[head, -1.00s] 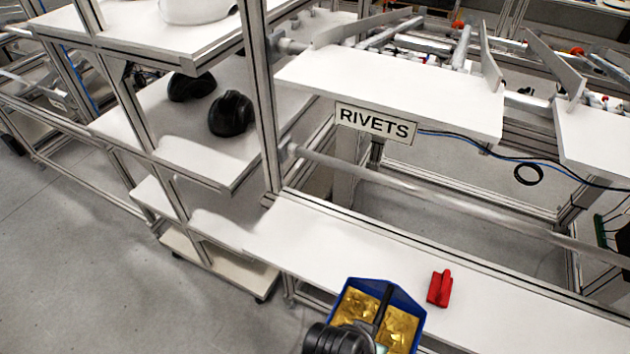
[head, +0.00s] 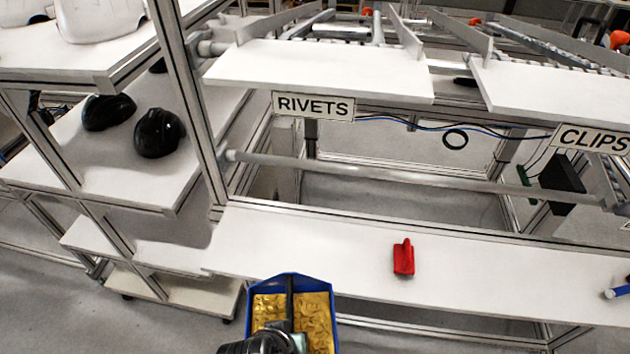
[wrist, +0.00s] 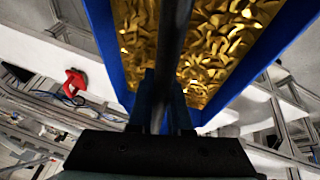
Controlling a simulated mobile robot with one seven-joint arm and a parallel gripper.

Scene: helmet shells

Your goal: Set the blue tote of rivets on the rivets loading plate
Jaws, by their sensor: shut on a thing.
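The blue tote (head: 290,281) is full of gold rivets and has a dark bar across its middle. It is at the bottom of the head view, in front of the lower white shelf's near edge. My gripper (head: 282,328) is shut on the tote's dark bar. In the wrist view the tote (wrist: 105,40) fills the top, with the gripper (wrist: 160,105) closed around the bar. The rivets loading plate (head: 320,75) is the bare white plate above the RIVETS sign (head: 313,106), higher up and beyond the tote.
A red object (head: 403,258) lies on the lower white shelf (head: 480,270). A metal rail (head: 400,175) crosses below the plate. A post (head: 190,100) and shelves with black helmet shells (head: 159,133) stand left. A second plate (head: 560,90) above the CLIPS sign is right.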

